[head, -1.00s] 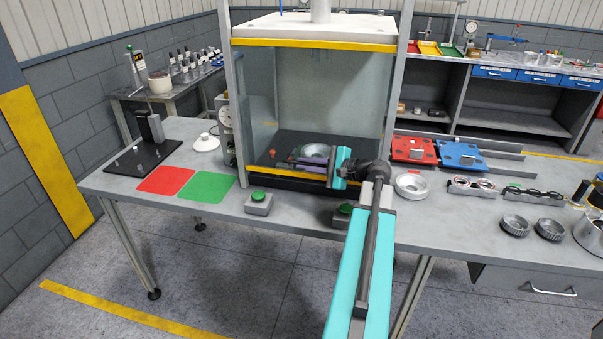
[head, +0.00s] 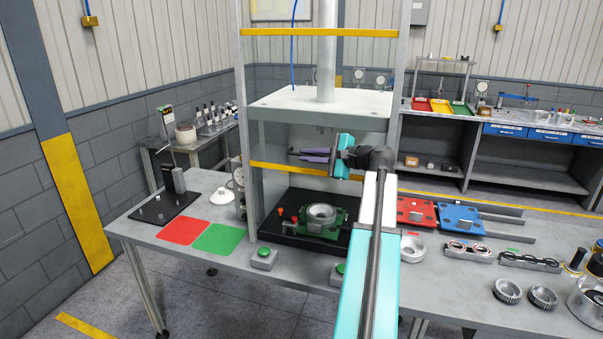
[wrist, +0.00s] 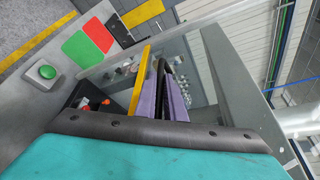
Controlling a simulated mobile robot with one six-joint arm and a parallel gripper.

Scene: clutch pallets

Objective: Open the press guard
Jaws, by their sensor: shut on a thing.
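The press guard is a clear panel with a yellow top bar (head: 290,32) and a yellow bottom bar (head: 275,167). It is part-way up the press frame, with a gap below the bottom bar. My gripper (head: 308,156) is just in front of the panel, near the bottom bar. In the wrist view its purple fingers (wrist: 165,103) are shut around the guard's dark handle (wrist: 163,68), beside the yellow bar (wrist: 139,82). The fingers hide part of the handle.
Under the guard, a green fixture (head: 337,226) holds a metal ring (head: 321,213) on a black base. Two green buttons (head: 264,252) are at the table's front. Red (head: 184,230) and green (head: 218,238) mats lie left. Red (head: 414,212) and blue (head: 461,219) pallets lie right.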

